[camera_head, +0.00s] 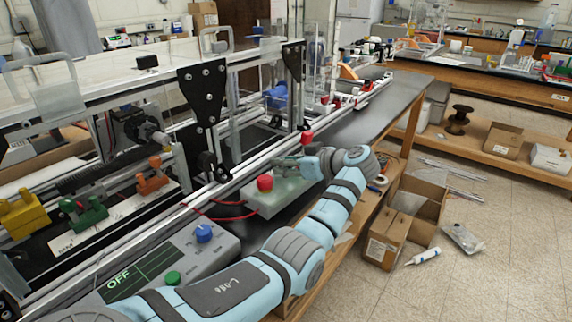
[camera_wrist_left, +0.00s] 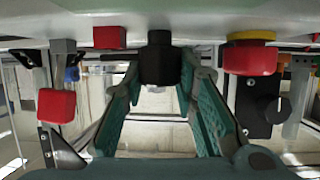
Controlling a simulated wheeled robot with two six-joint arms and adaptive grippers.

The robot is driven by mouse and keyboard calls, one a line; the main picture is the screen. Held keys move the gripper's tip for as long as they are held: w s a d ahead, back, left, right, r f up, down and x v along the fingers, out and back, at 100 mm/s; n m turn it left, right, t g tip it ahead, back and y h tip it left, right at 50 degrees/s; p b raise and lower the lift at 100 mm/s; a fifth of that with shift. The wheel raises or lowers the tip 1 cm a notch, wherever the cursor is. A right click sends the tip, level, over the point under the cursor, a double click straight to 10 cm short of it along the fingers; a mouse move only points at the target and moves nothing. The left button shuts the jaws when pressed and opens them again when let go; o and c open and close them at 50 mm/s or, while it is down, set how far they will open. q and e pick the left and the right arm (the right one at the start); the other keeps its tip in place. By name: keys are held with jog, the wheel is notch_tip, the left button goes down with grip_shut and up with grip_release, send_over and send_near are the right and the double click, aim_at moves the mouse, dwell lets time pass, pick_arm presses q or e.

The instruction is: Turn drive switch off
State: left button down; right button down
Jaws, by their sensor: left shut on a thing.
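A pale grey switch box (camera_head: 283,197) sits at the bench edge, with a red button (camera_head: 265,183) on top. In the left wrist view the box face (camera_wrist_left: 290,28) runs along the top. A black switch knob (camera_wrist_left: 160,60) sticks out from it, between a small red square part (camera_wrist_left: 109,37) and the red button with a yellow ring (camera_wrist_left: 250,58). My left gripper (camera_head: 292,168) is at the box's far right part; its teal fingers lie either side of the black knob and are shut on it. The head view hides the knob behind the gripper. My right gripper is out of view.
A grey control box with a screen reading OFF (camera_head: 118,281), a blue knob (camera_head: 204,233) and a green button (camera_head: 173,278) stands nearer. The aluminium frame with black brackets (camera_head: 203,100) rises left of my gripper. Cardboard boxes (camera_head: 385,240) lie on the floor at right.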

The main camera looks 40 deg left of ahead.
pick_arm(q)
jog(key=c, duration=1.3)
grip_release()
jog(key=shift+f, duration=0.1)
jog(key=v, duration=1.2)
jog(key=shift+a, duration=0.1)
